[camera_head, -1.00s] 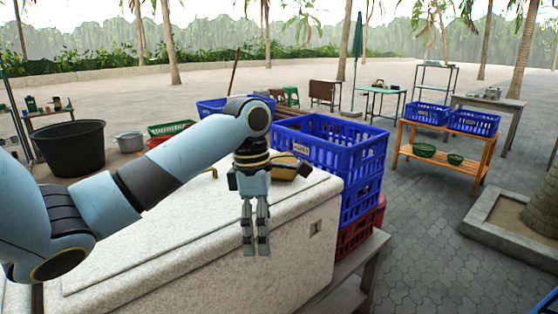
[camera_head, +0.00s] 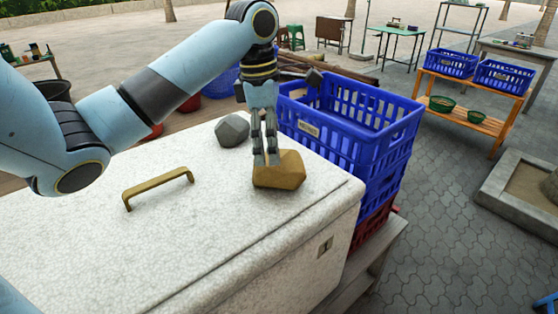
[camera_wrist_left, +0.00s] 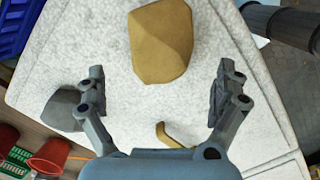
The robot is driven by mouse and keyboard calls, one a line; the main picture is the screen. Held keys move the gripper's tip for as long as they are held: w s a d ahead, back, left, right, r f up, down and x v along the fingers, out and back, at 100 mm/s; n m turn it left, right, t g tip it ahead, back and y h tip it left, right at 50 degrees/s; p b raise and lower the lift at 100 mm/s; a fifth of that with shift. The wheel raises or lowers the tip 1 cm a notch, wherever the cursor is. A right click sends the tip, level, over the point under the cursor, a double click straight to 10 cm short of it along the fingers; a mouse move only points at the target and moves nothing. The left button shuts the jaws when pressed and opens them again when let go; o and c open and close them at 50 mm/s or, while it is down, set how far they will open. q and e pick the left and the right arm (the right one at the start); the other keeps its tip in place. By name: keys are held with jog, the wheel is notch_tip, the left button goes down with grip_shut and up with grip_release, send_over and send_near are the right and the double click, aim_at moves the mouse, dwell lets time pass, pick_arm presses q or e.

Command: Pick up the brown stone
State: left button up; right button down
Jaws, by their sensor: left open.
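The brown stone (camera_head: 283,172) is a tan, angular block lying on the white speckled lid of a chest, near its back right edge. In the left wrist view the brown stone (camera_wrist_left: 160,40) lies ahead of the spread fingers, centred between them. My left gripper (camera_head: 266,163) points down and overlaps the stone's left part in the head view. Its fingers (camera_wrist_left: 160,72) are open, with nothing between the tips; whether a tip touches the stone I cannot tell. My right gripper is not in view.
A grey stone (camera_head: 232,130) lies on the lid left of the brown one. A brass handle (camera_head: 158,187) stands up from the chest lid (camera_head: 190,240). Stacked blue crates (camera_head: 360,125) rise just behind and right of the lid. The lid's front is clear.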

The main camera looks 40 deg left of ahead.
aim_at(280, 169)
pick_arm(q)
jog(key=shift+s+d+f, duration=0.1)
jog(key=shift+d+f, duration=0.1)
jog(key=shift+f, duration=0.4)
jog(key=shift+d+f, duration=0.2)
jog(key=shift+f, duration=0.7)
jog(key=f, duration=0.1)
jog(key=w+f, duration=0.1)
jog(key=f, duration=0.2)
jog(key=shift+w+d+f, duration=0.2)
jog(key=shift+w+d, duration=0.05)
jog(key=shift+f, duration=0.4)
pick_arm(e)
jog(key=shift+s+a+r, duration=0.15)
pick_arm(q)
jog(key=shift+c, duration=0.3)
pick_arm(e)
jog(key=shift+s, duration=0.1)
pick_arm(q)
jog(key=c, duration=0.9)
jog(key=shift+r, duration=0.1)
jog(key=c, duration=0.6)
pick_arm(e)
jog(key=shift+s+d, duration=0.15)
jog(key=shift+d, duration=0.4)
